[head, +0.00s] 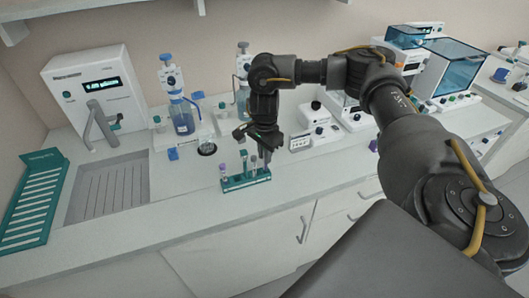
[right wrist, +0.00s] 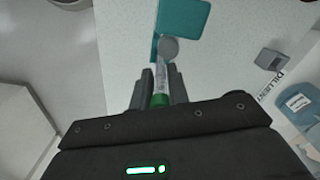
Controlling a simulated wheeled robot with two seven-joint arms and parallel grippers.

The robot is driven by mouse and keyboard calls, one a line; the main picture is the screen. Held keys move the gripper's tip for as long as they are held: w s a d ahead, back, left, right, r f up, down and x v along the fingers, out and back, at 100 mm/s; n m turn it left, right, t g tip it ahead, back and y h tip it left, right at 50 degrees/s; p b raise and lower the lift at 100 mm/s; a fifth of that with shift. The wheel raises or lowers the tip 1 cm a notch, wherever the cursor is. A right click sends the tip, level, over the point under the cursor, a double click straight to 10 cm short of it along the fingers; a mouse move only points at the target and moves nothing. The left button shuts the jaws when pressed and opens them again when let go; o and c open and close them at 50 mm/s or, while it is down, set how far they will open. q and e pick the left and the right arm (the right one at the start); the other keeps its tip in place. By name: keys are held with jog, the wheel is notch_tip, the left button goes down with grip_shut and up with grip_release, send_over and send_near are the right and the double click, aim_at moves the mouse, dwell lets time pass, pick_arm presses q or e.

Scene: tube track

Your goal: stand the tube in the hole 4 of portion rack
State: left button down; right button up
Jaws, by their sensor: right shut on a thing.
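The teal portion rack (head: 234,185) stands near the counter's front edge in the head view, with a few tubes upright in it, one purple-capped (head: 222,168) at its left end. Part of a teal surface (right wrist: 185,18) shows at the top of the right wrist view. My right gripper (head: 266,158) is above the right part of the rack, pointing down. In the right wrist view it is shut on a clear tube with a green cap (right wrist: 160,100). A round grey shape (right wrist: 168,47) is at the tube's far end; I cannot tell whether they touch. The hole numbers are too small to read.
A blue-liquid bottle with a dispenser (head: 183,120) stands behind the rack. A white device (head: 92,88) and a sink (head: 108,188) are at left. A small label stand (head: 299,143) is right of the gripper.

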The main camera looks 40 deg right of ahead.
jog(key=shift+f, duration=0.25)
jog(key=shift+f+b, duration=0.35)
jog(key=shift+f, duration=0.1)
dwell(0.5)
jog(key=shift+f+b, duration=0.4)
jog(key=shift+f, duration=0.1)
jog(key=o, duration=0.8)
jog(key=shift+o, duration=0.2)
jog(key=shift+r, duration=0.1)
